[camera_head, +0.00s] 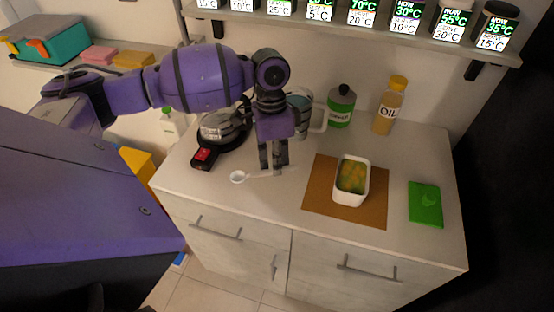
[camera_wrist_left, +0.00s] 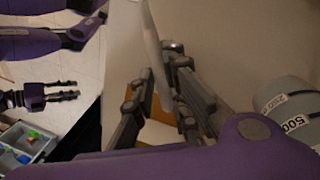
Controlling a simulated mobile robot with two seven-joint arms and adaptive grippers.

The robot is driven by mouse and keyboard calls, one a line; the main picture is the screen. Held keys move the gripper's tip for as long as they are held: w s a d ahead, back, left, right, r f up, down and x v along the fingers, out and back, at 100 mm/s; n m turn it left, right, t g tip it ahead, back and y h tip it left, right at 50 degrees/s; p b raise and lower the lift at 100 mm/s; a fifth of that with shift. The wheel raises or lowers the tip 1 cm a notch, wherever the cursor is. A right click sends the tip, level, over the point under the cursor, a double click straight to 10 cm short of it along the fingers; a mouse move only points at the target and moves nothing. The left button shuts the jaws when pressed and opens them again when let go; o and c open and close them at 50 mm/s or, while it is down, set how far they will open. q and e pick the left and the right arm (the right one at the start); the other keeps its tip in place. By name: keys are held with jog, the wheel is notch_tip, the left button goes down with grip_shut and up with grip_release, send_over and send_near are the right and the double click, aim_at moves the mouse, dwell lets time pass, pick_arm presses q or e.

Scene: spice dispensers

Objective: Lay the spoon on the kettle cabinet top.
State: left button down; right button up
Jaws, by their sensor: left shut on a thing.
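A white spoon (camera_head: 238,177) is in my left gripper (camera_head: 273,166), which points down over the front left of the cabinet top (camera_head: 255,215). Its bowl is to the left of the fingers in the head view. I cannot tell whether it touches the top. In the left wrist view the pale spoon handle (camera_wrist_left: 154,45) runs between the fingers of my left gripper (camera_wrist_left: 155,100). The kettle (camera_head: 219,124) stands behind and left of the gripper on the same top. My right gripper (camera_wrist_left: 70,90) shows in the left wrist view, fingers apart and empty.
A brown mat (camera_head: 318,190) with a white food dish (camera_head: 349,196) lies right of the gripper. A green packet (camera_head: 425,204) lies farther right. A jug (camera_head: 301,103), green bottle (camera_head: 341,107) and oil bottle (camera_head: 388,107) stand behind. The front strip is clear.

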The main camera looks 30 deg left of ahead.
aim_at(276, 184)
pick_arm(q)
notch_tip(276, 184, down, 2)
jog(key=shift+f+b, duration=0.1)
jog(key=shift+b, duration=0.3)
jog(key=shift+f+b, duration=0.55)
jog(key=shift+f, duration=0.3)
jog(key=shift+f+b, duration=0.45)
jog(key=shift+f, duration=0.2)
jog(key=shift+r, duration=0.1)
jog(key=c, duration=1.7)
grip_release()
jog(key=shift+o, duration=0.2)
jog(key=shift+r, duration=0.15)
notch_tip(276, 184, up, 12)
jog(key=w+a, duration=0.1)
jog(key=shift+w+a+f, duration=0.25)
pick_arm(e)
jog(key=f, duration=0.1)
jog(key=d+f, duration=0.1)
jog(key=shift+s+d+f, duration=0.3)
jog(key=shift+s, duration=0.05)
pick_arm(q)
jog(key=shift+f, duration=0.1)
pick_arm(e)
jog(key=shift+s, duration=0.1)
